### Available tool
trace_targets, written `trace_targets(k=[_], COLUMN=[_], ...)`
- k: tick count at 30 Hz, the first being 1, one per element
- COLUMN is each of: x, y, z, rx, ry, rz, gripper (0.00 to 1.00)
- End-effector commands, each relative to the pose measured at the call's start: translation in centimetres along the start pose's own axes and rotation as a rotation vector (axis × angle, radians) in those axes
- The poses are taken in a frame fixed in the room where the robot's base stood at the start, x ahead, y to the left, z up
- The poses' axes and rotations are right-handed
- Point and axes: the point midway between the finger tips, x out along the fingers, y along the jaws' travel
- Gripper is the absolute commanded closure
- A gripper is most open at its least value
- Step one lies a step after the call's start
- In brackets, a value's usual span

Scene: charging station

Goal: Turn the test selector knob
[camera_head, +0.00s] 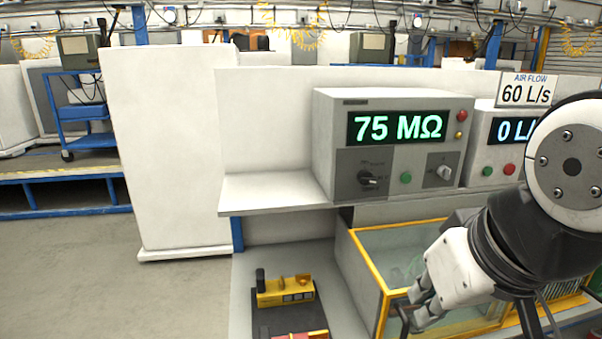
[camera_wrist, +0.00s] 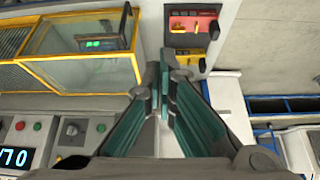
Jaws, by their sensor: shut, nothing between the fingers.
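A grey test unit (camera_head: 395,105) on the shelf shows 75 MΩ in green. Its front has a black round knob (camera_head: 368,178) with printed marks at lower left and a grey knob (camera_head: 443,173) at lower right; the labels are too small to read. My gripper (camera_head: 408,308) is in front of and below the unit, by the yellow-framed glass box, apart from both knobs. In the wrist view my gripper (camera_wrist: 166,62) is shut and empty, its fingertips together. A grey knob (camera_wrist: 72,130) shows at lower left there.
The yellow-framed glass box (camera_head: 385,255) stands under the shelf, close to my gripper. A second unit (camera_head: 500,155) reading 0 L/ is partly hidden by my arm. Yellow and red devices (camera_head: 285,290) lie on the bench at left. The shelf's left end (camera_head: 265,190) is clear.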

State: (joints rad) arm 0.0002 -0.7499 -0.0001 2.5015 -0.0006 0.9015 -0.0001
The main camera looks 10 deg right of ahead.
Motion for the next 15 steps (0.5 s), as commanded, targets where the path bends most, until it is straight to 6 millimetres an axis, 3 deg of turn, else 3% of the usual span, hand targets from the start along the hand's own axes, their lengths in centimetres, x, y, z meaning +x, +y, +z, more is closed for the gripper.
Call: trace_targets(k=[13, 14, 15], x=[0.0, 0.0, 0.03], y=[0.0, 0.0, 0.01], z=[0.0, 0.0, -0.03], rx=[0.0, 0.0, 0.0], ry=[0.0, 0.0, 0.001], rz=[0.0, 0.0, 0.0], gripper=[1.0, 0.98, 0.89])
